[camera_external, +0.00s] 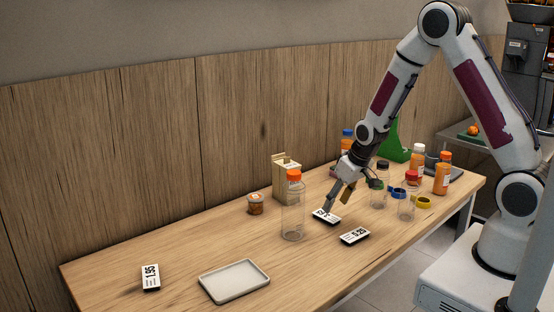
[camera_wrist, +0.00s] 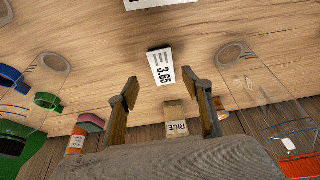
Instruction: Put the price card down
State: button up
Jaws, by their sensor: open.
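The price card reading 3.65 (camera_wrist: 161,67) lies on the wooden table just beyond my fingertips in the wrist view. In the external view this card (camera_external: 326,216) lies flat just below my gripper (camera_external: 339,198). My gripper (camera_wrist: 160,84) is open, with nothing between its fingers. A second price card (camera_external: 355,237) lies nearer the front edge, and part of a card (camera_wrist: 157,3) shows at the top of the wrist view. A third card reading 1.95 (camera_external: 150,278) is at the table's left end.
A clear bottle with an orange cap (camera_external: 293,212) stands left of my gripper. Behind it are a carton (camera_external: 285,183) and a small jar (camera_external: 255,204). Several bottles and jars crowd the right, including a juice bottle (camera_external: 442,175). An empty tray (camera_external: 234,281) lies front left.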

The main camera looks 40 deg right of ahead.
aim_at(329, 216)
jog(key=shift+f, duration=0.15)
jog(key=shift+a+x, duration=0.15)
jog(key=shift+x, duration=0.6)
jog(key=shift+a+x, duration=0.1)
jog(key=shift+x, duration=1.6)
jog(key=shift+s, duration=0.1)
jog(key=c, duration=1.2)
jog(key=shift+r, duration=4.95)
